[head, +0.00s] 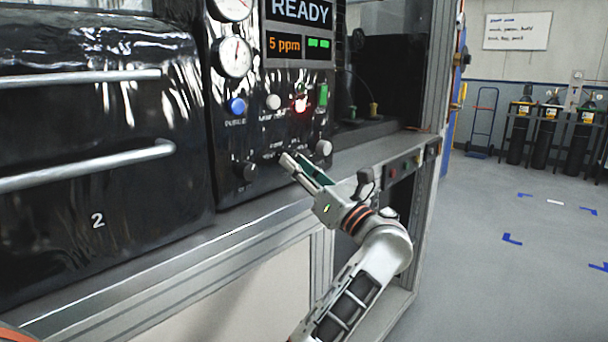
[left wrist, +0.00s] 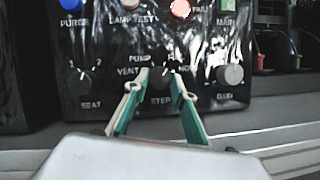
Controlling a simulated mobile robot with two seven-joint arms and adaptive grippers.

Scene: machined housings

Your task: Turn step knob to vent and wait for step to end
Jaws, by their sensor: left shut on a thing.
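The step knob (left wrist: 161,79) is a dark round knob at the middle of the black control panel (left wrist: 100,48), above the label STEP, with PUMP and VENT printed around it. Its pointer position is too small to read surely. My left gripper (head: 287,160) reaches the panel from the lower right. In the left wrist view its two green-and-pale fingers (left wrist: 160,88) are closed on the sides of the step knob. In the head view the fingertips hide most of that knob. The display (head: 300,28) reads READY and 5 ppm, with green marks. My right gripper is not in view.
The SEAT knob (left wrist: 83,83) and another knob (left wrist: 230,75) flank the step knob. Above are a blue button (head: 236,105), a white one (head: 273,102), a red lit lamp (head: 300,105) and a green switch (head: 322,95). A ledge (head: 240,240) runs below. Open floor lies right.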

